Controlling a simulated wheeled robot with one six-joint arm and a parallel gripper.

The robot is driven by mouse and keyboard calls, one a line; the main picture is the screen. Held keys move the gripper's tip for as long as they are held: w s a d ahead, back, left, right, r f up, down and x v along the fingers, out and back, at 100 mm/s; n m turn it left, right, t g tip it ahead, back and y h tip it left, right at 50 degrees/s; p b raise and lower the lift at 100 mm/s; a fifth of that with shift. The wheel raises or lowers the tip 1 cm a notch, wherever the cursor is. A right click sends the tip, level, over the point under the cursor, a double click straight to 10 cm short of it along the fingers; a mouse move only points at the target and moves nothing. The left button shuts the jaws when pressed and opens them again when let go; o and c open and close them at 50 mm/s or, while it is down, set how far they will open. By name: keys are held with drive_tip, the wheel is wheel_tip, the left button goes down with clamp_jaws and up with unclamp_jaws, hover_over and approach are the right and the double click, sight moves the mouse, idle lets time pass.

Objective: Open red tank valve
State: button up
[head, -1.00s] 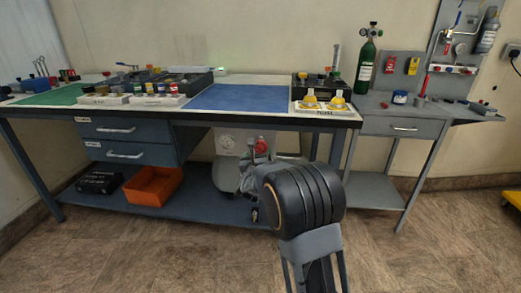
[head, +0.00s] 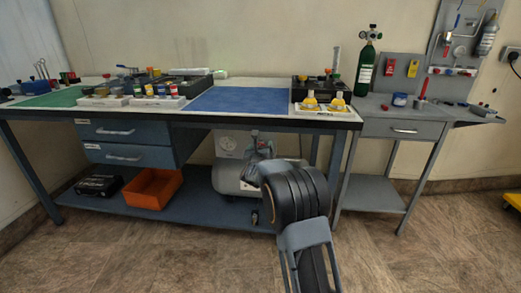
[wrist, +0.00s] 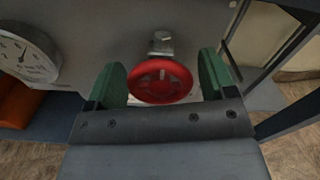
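My gripper (wrist: 166,85) is open, with one green finger on each side of the wheel. A narrow gap shows at the right finger; whether the left finger touches the rim I cannot tell. In the head view my gripper (head: 256,158) is at the grey tank (head: 232,180) under the bench, and the red wheel is hidden there.
A round gauge (wrist: 25,52) is left of the gripper. The workbench top (head: 350,118) overhangs the tank area. An orange bin (head: 152,188) and a black case (head: 98,186) stand on the lower shelf (head: 190,215). The floor in front is clear.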

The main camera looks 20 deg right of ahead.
drive_tip(key=c, duration=0.8)
drive_tip(key=shift+o, duration=0.2)
